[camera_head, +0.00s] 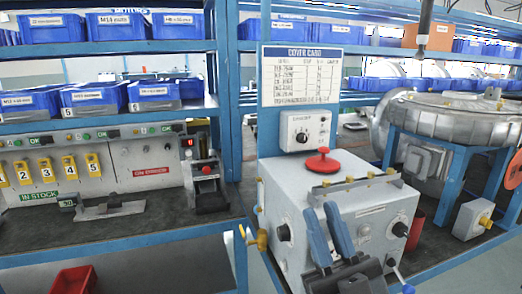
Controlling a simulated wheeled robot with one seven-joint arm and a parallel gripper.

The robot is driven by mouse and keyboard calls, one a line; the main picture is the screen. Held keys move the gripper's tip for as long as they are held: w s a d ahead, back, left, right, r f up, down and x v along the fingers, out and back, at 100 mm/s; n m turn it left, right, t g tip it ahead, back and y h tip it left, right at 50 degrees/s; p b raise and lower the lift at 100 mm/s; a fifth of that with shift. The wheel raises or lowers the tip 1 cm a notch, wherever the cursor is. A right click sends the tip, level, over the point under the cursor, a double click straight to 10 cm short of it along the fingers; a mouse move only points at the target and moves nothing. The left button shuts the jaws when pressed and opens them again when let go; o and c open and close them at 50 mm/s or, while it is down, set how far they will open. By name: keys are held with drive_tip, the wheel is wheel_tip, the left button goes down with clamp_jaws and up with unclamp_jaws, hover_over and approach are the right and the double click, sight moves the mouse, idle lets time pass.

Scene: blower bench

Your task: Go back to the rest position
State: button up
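My gripper (321,211) shows at the lower middle of the head view, with two blue fingers rising from a dark body at the bottom edge. The fingers stand a little apart, and I see nothing held between them. They are in front of a pale grey box (283,213) with knobs and fittings and overlap its front face in the picture. I cannot tell whether they touch it. A red knob (322,162) sits on top of the box.
A cover card (301,76) stands behind the box. A large metal blower (440,117) is at right. The left bench holds a panel with yellow tags (46,170) and a dark device (207,185). Blue bins (93,97) fill shelves. A red bin (73,280) is low at left.

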drive_tip(key=s+d+f+m+h, duration=0.3)
drive_tip(key=s+f+m+h, duration=0.75)
drive_tip(key=h, duration=0.45)
drive_tip(key=s+d+f+g, duration=0.2)
drive_tip(key=s+d+g, duration=0.1)
drive_tip(key=s, duration=0.5)
drive_tip(key=s+d+f+g, duration=0.3)
drive_tip(key=s, duration=0.5)
drive_tip(key=s+d+f+g, duration=0.2)
drive_tip(key=s+d+g, duration=0.2)
drive_tip(key=s, duration=0.4)
drive_tip(key=shift+s+f, duration=0.25)
drive_tip(key=shift+f, duration=0.05)
